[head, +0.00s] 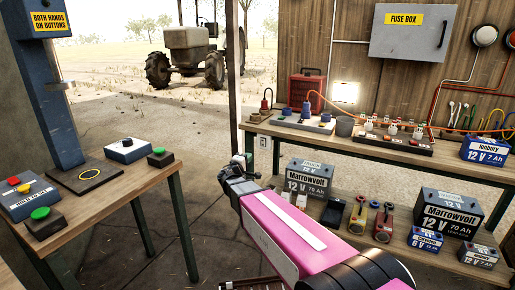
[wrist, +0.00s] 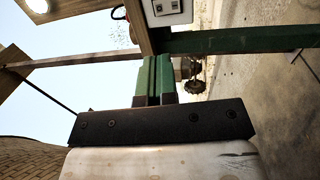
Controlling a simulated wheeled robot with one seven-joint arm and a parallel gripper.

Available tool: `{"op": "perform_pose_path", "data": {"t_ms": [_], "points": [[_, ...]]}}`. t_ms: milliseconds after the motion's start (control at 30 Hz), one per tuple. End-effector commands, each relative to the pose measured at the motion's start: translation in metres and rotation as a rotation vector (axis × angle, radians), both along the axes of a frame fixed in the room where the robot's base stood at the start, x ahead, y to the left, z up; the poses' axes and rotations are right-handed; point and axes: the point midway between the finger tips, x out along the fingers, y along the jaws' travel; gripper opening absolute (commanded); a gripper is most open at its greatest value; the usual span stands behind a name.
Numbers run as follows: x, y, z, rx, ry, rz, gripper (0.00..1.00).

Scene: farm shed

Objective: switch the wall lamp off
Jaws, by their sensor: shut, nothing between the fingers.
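A bright glowing lamp (head: 345,95) is on the plank wall behind the right workbench. A round glowing light at the top left edge of the wrist view (wrist: 37,5) may be the same lamp. A small pale plate with dark marks (head: 262,142) sits by the left end of that bench. A similar plate shows at the top of the wrist view (wrist: 172,9), cut by the edge; its switch position cannot be read. My gripper (head: 243,160) is just below and left of the plate, apparently apart from it. Its fingers (wrist: 153,62) are shut and empty.
The right workbench (head: 470,167) carries a power strip, cables and batteries, with more batteries on its lower shelf. A grey fuse box (head: 410,33) hangs above. The left table (head: 125,185) holds button boxes and a blue press. Floor lies open between them.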

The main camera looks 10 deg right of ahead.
Motion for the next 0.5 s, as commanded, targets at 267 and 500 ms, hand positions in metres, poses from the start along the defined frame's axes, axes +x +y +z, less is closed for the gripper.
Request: {"op": "perform_pose_path", "data": {"t_ms": [267, 500], "points": [[0.032, -0.021, 0.004, 0.001, -0.001, -0.003, 0.0], [0.068, -0.048, 0.009, 0.0, 0.0, -0.003, 0.0]]}}
